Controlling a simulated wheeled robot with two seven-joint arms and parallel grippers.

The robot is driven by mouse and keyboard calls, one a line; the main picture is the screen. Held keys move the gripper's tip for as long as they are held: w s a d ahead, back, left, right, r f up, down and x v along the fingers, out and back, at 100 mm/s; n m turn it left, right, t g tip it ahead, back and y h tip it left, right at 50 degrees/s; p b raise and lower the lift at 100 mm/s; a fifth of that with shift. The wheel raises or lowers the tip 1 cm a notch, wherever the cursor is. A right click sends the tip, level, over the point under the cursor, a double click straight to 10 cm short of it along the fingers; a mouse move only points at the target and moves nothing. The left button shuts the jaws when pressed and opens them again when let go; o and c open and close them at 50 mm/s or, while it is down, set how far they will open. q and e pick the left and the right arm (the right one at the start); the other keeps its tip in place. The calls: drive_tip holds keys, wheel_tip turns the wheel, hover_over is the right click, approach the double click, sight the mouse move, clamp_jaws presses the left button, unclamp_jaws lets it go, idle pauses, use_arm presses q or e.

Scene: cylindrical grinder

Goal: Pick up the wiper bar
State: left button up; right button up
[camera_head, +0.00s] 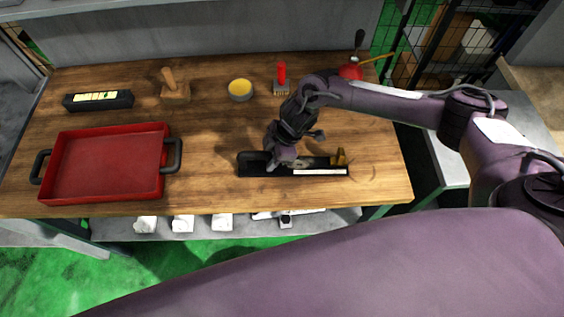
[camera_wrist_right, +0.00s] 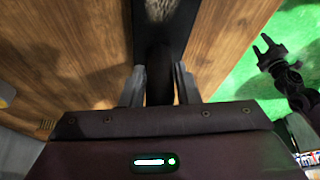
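A long black bar (camera_head: 250,170) with a white strip along its right part lies near the front edge of the wooden table. I take it for the wiper bar. My right gripper (camera_head: 276,162) reaches down over its left half. In the right wrist view, the two fingers of my right gripper (camera_wrist_right: 158,88) stand apart, one on each side of a dark rounded part of the bar (camera_wrist_right: 159,65). Narrow gaps seem to show beside it. What look like my left gripper's parted fingers (camera_wrist_right: 265,47) show over the green floor in that view.
A red tray (camera_head: 105,170) with black handles stands at the left. Behind are a black box with yellow labels (camera_head: 98,99), a wooden-handled tool (camera_head: 174,86), a yellow-filled bowl (camera_head: 240,90), a red-handled brush (camera_head: 281,80) and a red can (camera_head: 351,71). Small brass-coloured pieces (camera_head: 340,157) are at the bar's right end.

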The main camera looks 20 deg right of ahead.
clamp_jaws()
drive_tip(key=shift+w+r, duration=0.1)
drive_tip(key=shift+r, duration=0.1)
